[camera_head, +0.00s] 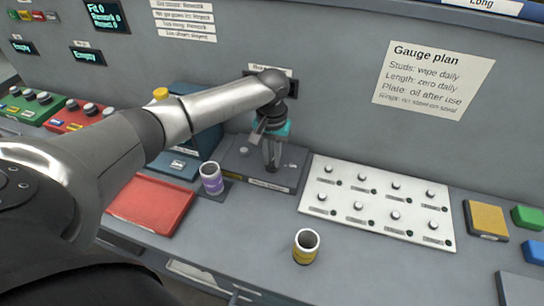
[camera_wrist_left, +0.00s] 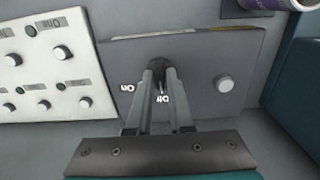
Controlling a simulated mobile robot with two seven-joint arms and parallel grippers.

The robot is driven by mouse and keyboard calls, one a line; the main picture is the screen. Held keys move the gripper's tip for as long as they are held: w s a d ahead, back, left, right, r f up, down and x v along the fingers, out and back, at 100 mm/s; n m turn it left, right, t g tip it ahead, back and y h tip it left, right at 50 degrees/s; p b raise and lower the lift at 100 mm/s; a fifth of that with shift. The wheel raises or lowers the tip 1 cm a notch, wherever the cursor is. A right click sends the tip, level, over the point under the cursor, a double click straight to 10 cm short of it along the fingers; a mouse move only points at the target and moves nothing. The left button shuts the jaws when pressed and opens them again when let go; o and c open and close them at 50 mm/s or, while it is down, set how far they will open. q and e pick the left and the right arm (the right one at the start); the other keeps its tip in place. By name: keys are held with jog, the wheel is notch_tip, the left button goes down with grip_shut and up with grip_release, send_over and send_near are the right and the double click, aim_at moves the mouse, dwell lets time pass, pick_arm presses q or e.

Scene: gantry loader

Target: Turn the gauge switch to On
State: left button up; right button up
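The gauge (camera_head: 235,170) is a low dark grey box on the bench against the panel. In the left wrist view its top face (camera_wrist_left: 205,55) bears a dark round switch (camera_wrist_left: 158,66), with white On and Off lettering upside down beside it. My left gripper (camera_head: 271,164) points down at the gauge. In the wrist view its two fingers (camera_wrist_left: 161,74) stand a narrow gap apart with their tips at the switch. They partly hide it, and I cannot tell whether they press on it or which way it is turned. My right gripper is not in view.
A white knob (camera_wrist_left: 224,83) is also on the gauge. A purple-banded cup (camera_head: 211,180) stands just left of it. A white board of knobs (camera_head: 375,200) lies to the right. A yellow-banded cup (camera_head: 306,246) stands in front. A red tray (camera_head: 150,203) lies left.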

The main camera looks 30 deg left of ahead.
pick_arm(q)
grip_shut()
jog(key=shift+r+m+p, duration=0.15)
jog(key=shift+m+p, duration=0.25)
jog(key=shift+p, duration=0.4)
jog(key=m+p, duration=0.5)
jog(key=m, duration=0.1)
jog(key=shift+m, duration=0.4)
jog(key=shift+m+p, duration=0.75)
jog(key=shift+m, duration=1.55)
